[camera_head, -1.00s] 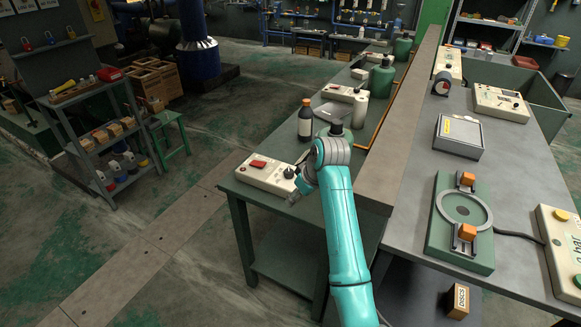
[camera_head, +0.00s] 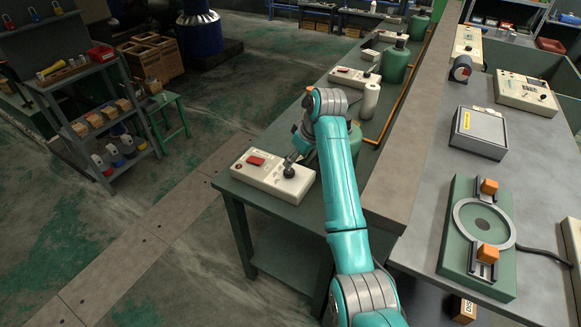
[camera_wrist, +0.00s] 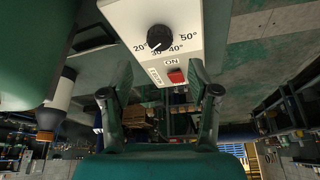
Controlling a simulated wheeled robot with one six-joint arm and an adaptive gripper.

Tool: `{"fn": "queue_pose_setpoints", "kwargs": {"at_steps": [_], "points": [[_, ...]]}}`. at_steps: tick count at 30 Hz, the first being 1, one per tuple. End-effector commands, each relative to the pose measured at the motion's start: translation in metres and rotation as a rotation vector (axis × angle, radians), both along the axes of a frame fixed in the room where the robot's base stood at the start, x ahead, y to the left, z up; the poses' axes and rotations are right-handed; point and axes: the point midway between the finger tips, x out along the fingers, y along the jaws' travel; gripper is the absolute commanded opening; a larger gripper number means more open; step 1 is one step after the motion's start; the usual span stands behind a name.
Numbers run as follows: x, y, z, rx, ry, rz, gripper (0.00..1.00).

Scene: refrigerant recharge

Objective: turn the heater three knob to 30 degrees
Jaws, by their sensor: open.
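The near heater box (camera_head: 250,178) is cream, with a red switch (camera_head: 256,161) and a black knob (camera_head: 289,172), on the green bench's near end. I cannot read a heater number on it. In the wrist view the knob (camera_wrist: 158,37) sits above the red switch (camera_wrist: 176,76), with marks from 20 to 50 degrees around it. Its white pointer slants to the lower left, near the 20 and 30 marks. My gripper (camera_wrist: 160,85) is open, fingers wide apart and empty. In the head view my gripper (camera_head: 296,160) is close by the knob, partly hidden by my arm.
Another cream box (camera_head: 352,78), a white cylinder (camera_head: 370,100) and a green tank (camera_head: 395,66) stand farther along the bench. A raised ledge (camera_head: 410,130) runs on the right. In the wrist view a dark bottle (camera_wrist: 55,108) and green body (camera_wrist: 35,50) are at left.

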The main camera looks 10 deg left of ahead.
Motion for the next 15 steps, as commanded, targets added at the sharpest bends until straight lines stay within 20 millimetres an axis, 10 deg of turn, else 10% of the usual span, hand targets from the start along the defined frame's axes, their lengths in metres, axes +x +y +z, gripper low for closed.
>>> {"fn": "queue_pose_setpoints", "kwargs": {"at_steps": [15], "points": [[0.016, 0.022, -0.065, 0.000, -0.001, 0.000, 0.61]]}}
